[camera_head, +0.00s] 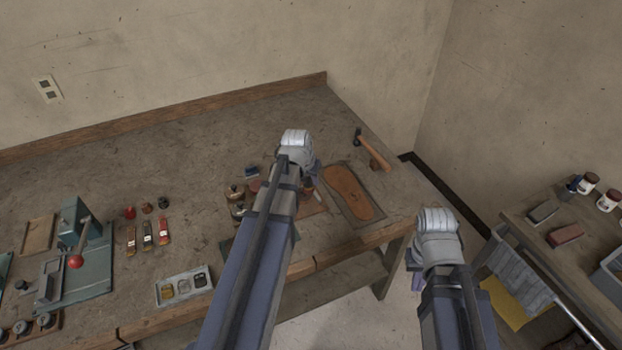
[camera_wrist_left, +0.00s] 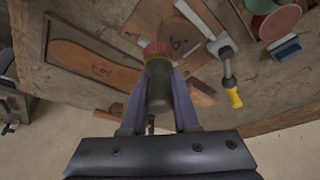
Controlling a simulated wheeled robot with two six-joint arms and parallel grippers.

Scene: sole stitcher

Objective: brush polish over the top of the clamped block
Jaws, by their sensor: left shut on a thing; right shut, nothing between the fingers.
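In the left wrist view my left gripper (camera_wrist_left: 159,84) is shut on a brush-like tool with a dark round handle (camera_wrist_left: 159,98) and a ridged red end (camera_wrist_left: 157,49). The red end points away from the wrist, over a light brown board (camera_wrist_left: 182,35). In the head view my left gripper (camera_head: 306,172) is over the bench's right half, and its own arm mostly hides it and the tool. My right gripper (camera_head: 438,222) is shut and empty, off the bench's right edge. I cannot pick out the clamped block for sure; a small brown block (camera_wrist_left: 201,94) lies near the fingers.
A sole-shaped piece (camera_head: 352,191) lies on a mat right of my left gripper, with a hammer (camera_head: 374,152) behind it. A yellow-handled tool (camera_wrist_left: 231,82) lies close by. A green press (camera_head: 76,240) stands at left. The back of the bench (camera_head: 190,140) is clear.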

